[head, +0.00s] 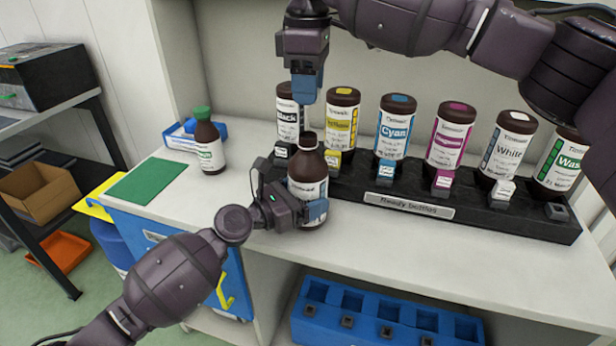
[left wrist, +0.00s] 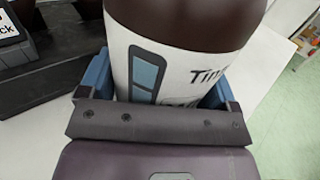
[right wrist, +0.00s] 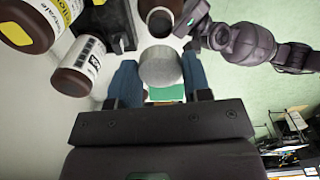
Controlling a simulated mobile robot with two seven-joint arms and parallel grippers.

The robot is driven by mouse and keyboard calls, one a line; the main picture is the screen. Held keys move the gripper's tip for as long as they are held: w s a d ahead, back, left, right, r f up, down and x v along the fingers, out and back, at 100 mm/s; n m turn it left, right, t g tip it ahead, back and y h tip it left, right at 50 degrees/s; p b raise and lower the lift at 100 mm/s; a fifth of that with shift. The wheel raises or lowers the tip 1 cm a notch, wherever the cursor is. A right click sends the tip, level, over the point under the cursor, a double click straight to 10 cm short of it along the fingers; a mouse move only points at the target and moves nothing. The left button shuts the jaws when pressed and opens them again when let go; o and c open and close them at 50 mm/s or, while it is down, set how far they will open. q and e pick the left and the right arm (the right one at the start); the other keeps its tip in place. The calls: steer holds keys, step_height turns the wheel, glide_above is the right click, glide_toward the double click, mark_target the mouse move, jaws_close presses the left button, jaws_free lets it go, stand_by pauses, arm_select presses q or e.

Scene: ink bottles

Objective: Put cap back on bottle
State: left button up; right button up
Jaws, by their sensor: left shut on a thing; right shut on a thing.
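A brown bottle (head: 308,165) with a white label stands at the front edge of the counter, its dark neck uncovered at the top. My left gripper (head: 312,208) is shut around its body; the bottle also fills the left wrist view (left wrist: 185,60). In the head view the fingers mostly hide the cap.
A black rack (head: 480,212) behind and right holds several labelled brown bottles, including the Black bottle (head: 287,115) close behind my right gripper. A green-capped bottle (head: 208,142) stands at left near a blue tray (head: 180,135). A green mat (head: 146,182) lies on clear counter.

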mark_target(308, 135)
steer(key=shift+f, duration=2.4)
steer(key=shift+f, duration=0.1)
steer(key=shift+f, duration=0.8)
steer(key=shift+f, duration=0.6)
